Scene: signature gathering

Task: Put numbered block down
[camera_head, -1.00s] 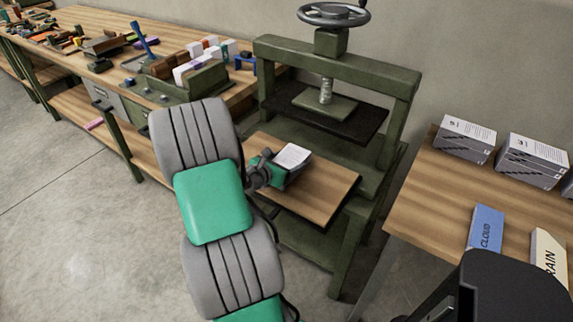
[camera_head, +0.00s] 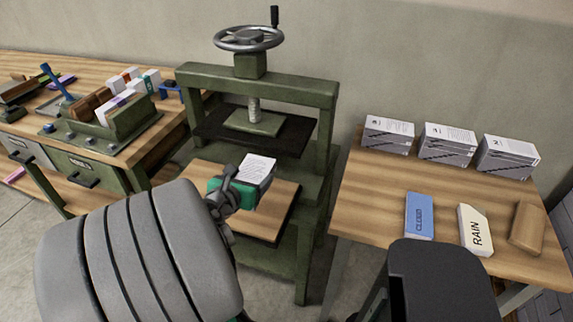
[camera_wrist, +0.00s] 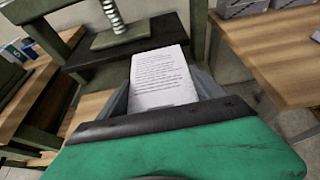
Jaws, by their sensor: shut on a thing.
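My gripper (camera_head: 238,192) is shut on a white block (camera_head: 258,168) with printed lines of text on its upper face. In the head view it holds the block above the wooden board at the front of the green press. The block also shows in the wrist view (camera_wrist: 160,78), between the fingers, its text face toward the camera. No number can be read on it. On the right table (camera_head: 360,205), three similar grey-and-white blocks stand in a row: left (camera_head: 388,135), middle (camera_head: 446,148) and right (camera_head: 507,157).
The green press (camera_head: 258,90) with its handwheel stands behind my gripper. A blue CLOUD block (camera_head: 419,216), a cream RAIN block (camera_head: 474,229) and a brown block (camera_head: 527,228) lie on the right table. A cluttered workbench (camera_head: 165,125) is at left. The table's left part is bare.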

